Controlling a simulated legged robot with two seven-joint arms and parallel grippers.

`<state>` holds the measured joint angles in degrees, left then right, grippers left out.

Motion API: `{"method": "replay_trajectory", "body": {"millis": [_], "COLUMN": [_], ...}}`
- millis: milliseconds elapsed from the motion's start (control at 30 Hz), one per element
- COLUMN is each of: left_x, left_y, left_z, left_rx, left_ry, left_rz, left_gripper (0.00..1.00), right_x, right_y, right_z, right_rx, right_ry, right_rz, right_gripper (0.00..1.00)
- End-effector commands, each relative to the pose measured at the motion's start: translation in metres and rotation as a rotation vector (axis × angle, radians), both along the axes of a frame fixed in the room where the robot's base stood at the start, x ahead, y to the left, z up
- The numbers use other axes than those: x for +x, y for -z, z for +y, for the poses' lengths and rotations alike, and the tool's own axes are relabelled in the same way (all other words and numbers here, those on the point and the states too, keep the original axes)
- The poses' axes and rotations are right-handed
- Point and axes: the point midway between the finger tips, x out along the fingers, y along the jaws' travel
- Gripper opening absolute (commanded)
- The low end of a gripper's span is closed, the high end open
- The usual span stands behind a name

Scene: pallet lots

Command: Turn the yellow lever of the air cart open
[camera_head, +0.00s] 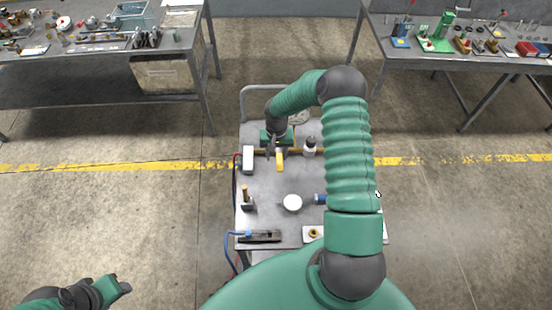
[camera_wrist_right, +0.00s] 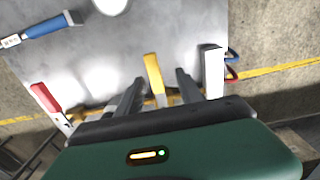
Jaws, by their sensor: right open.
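The air cart (camera_head: 270,180) is a grey metal-topped cart in front of me. Its yellow lever (camera_head: 279,162) lies near the far edge of the top, pointing toward me. In the right wrist view the yellow lever (camera_wrist_right: 153,72) appears between the two dark fingers of my right gripper (camera_wrist_right: 160,76). The right gripper (camera_head: 274,152) is open, and I cannot tell whether either finger touches the lever. The lever's base is hidden behind the gripper body. My left gripper (camera_head: 116,287) is at the lower left, away from the cart; its fingers are too small to judge.
A white block (camera_head: 248,159) stands close left of the lever, and a bottle-like fitting (camera_head: 310,146) stands right. A white disc (camera_head: 292,202), a blue-handled tool (camera_head: 320,199) and a black tool (camera_head: 260,237) lie nearer. Loaded benches stand behind; the floor around the cart is clear.

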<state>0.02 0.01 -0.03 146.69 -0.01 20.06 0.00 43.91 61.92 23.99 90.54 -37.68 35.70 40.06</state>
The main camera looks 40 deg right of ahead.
Motion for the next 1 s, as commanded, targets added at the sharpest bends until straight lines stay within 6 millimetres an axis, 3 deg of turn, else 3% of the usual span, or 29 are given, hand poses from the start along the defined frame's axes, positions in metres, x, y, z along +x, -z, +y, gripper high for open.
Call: {"method": "replay_trajectory", "body": {"millis": [100,233,567,867,1000], "left_x": [0.000,0.000,0.000,0.000,0.000], "left_y": [-0.007,-0.010,-0.009,-0.009,-0.009], "left_z": [0.000,0.000,0.000,0.000,0.000], "left_rx": [0.000,0.000,0.000,0.000,0.000], "left_ry": [0.000,0.001,0.001,0.000,0.001], "left_rz": [0.000,0.000,0.000,0.000,0.000], "left_gripper": [0.44,0.44,0.44,0.44,0.44], "right_x": [0.000,0.002,0.002,0.002,0.002], "right_y": [0.026,0.044,0.047,0.048,0.048], "right_z": [-0.002,-0.004,0.002,-0.001,-0.002], "right_rx": [0.004,0.003,-0.005,-0.002,0.000], "right_ry": [0.002,0.002,0.000,0.000,0.000], "right_rz": [0.003,0.002,0.002,0.001,0.001], "right_gripper": [0.44,0.44,0.42,0.03,0.00]}}
